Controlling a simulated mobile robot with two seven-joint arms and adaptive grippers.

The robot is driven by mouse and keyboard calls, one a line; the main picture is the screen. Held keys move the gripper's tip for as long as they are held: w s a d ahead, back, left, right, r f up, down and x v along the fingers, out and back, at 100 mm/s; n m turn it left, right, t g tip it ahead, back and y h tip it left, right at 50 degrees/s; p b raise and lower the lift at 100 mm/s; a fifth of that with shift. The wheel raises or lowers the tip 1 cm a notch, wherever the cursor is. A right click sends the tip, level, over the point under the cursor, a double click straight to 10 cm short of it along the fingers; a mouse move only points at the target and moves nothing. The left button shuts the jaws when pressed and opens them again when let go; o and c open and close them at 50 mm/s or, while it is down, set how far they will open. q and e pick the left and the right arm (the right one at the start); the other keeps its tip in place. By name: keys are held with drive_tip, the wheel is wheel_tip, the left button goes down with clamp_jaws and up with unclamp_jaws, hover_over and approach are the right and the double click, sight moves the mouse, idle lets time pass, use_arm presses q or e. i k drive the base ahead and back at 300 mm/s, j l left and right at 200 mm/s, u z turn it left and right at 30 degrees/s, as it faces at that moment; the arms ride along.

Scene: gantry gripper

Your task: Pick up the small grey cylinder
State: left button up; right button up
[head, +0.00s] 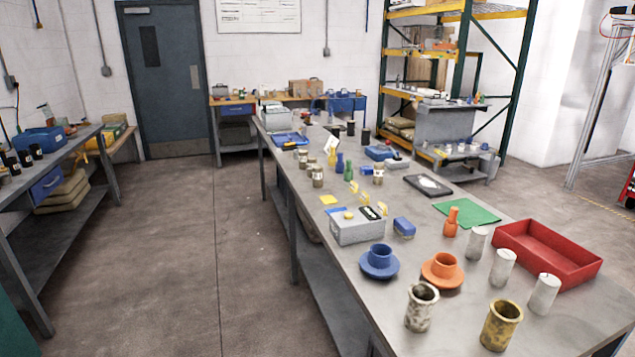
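Three light grey cylinders stand upright in a slanting row on the long grey table, near its front right. The first cylinder (476,244) is farthest back, beside the green mat. The second cylinder (502,268) stands by the left end of the red tray. The third cylinder (543,293) is nearest, in front of the tray. They look alike, and I cannot tell which one the task means. Neither of my grippers is in view.
The red tray (508,230) looks empty. An orange flanged piece (442,271), a blue flanged piece (380,262), a mottled pot (421,307) and a brassy pot (500,325) stand left and in front of the cylinders. A grey box (357,231) is farther left. The floor left is clear.

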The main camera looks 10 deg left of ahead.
sight(316, 169)
drive_tip(key=k+z, duration=0.15)
drive_tip(key=z, duration=1)
drive_tip(key=i+j, duration=0.15)
drive_tip(key=j, duration=0.25)
drive_tip(key=i+j, duration=0.15)
drive_tip(key=j, duration=0.2)
drive_tip(key=i+j, duration=0.2)
drive_tip(key=j, duration=0.2)
drive_tip(key=i+j, duration=0.15)
drive_tip(key=j, duration=0.25)
drive_tip(key=i+j, duration=0.15)
drive_tip(key=j, duration=0.2)
drive_tip(key=i+j, duration=0.15)
drive_tip(key=j, duration=0.25)
drive_tip(key=i+j+z, duration=0.1)
drive_tip(key=j, duration=0.25)
drive_tip(key=i+j, duration=0.25)
drive_tip(key=j, duration=0.15)
